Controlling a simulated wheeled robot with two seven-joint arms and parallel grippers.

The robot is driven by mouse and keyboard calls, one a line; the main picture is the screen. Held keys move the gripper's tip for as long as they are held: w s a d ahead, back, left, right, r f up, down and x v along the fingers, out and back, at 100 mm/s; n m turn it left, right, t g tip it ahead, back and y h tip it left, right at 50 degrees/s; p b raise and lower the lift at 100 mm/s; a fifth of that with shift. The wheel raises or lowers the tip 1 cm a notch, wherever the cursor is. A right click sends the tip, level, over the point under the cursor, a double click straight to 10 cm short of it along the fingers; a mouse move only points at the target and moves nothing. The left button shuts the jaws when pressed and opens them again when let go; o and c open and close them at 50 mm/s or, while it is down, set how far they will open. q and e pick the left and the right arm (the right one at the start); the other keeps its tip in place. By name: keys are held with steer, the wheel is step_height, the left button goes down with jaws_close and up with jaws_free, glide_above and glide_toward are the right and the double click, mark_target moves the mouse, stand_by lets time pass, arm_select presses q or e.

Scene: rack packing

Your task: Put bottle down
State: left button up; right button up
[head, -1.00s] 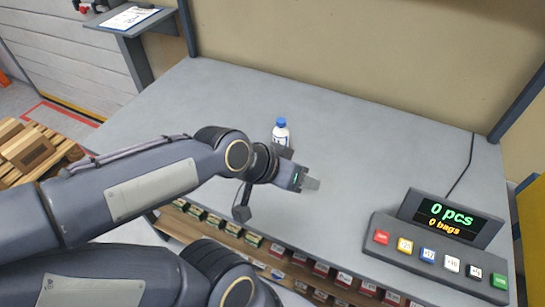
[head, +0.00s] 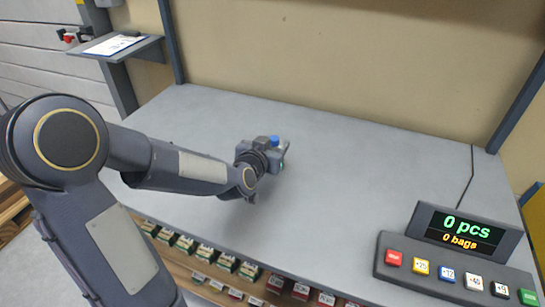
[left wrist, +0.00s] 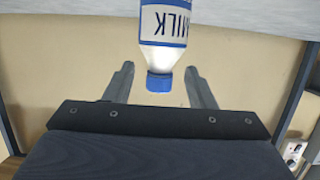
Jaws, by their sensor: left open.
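The milk bottle is white with a blue cap. In the head view only its blue cap (head: 275,140) shows clearly, just beyond my left gripper (head: 285,156), which hides the body. In the left wrist view the bottle (left wrist: 164,25) appears cap-down, with a "MILK" label, and its base is cut off by the top edge. The cap end lies between the two spread fingers of my left gripper (left wrist: 162,86), with a visible gap on each side. The gripper is open. My right gripper is not in view.
The grey table (head: 370,160) is clear around the bottle and to the right. A counter console (head: 455,250) with coloured buttons stands at the front right, reading 0 pcs and 0 bags. Small labelled boxes (head: 205,252) line a shelf below the front edge.

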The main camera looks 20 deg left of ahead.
arm_select(q)
steer(key=x, duration=0.3)
steer(key=shift+w, duration=0.3)
jaws_close()
steer(key=shift+r, duration=0.15)
